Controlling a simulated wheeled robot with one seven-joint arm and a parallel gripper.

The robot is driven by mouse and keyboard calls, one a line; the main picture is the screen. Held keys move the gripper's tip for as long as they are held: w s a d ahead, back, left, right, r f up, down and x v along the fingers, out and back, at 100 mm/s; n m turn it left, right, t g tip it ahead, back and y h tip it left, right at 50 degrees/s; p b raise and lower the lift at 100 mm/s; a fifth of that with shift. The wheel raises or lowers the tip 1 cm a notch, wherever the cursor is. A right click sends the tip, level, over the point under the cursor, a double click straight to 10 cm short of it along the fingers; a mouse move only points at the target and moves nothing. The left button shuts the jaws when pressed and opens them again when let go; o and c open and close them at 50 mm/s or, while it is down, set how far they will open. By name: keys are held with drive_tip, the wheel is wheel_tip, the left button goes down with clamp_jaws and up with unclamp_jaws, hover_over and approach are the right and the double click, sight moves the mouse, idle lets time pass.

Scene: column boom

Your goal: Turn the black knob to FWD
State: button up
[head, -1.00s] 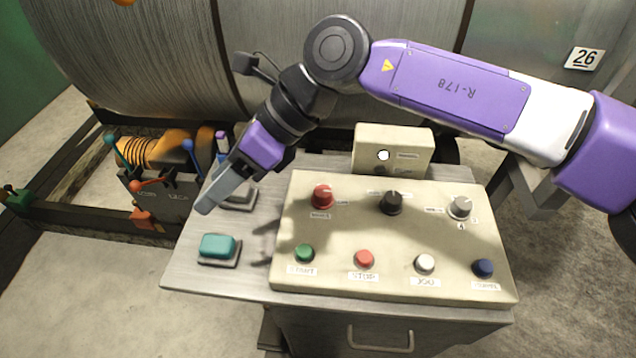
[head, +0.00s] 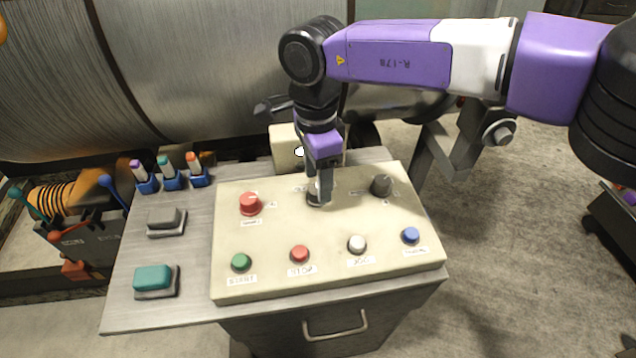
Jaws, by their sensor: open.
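The beige control panel (head: 337,222) bears a row of three knobs. The black knob (head: 314,204) is the middle one and is mostly hidden behind my gripper (head: 320,192). My gripper points down at the black knob with its fingers open. The fingertips overlap the knob in the picture; whether they touch it I cannot tell. The knob's pointer and the labels around it are covered or too small to read.
Green, red, white and blue buttons line the front. A teal block (head: 153,278) and grey block (head: 165,220) sit on the left.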

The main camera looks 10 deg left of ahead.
drive_tip(key=shift+f, duration=1.2)
clamp_jaws()
drive_tip(key=shift+m, duration=0.3)
drive_tip(key=m, duration=0.4)
drive_tip(key=shift+p, duration=0.3)
drive_tip(key=shift+m, duration=2.1)
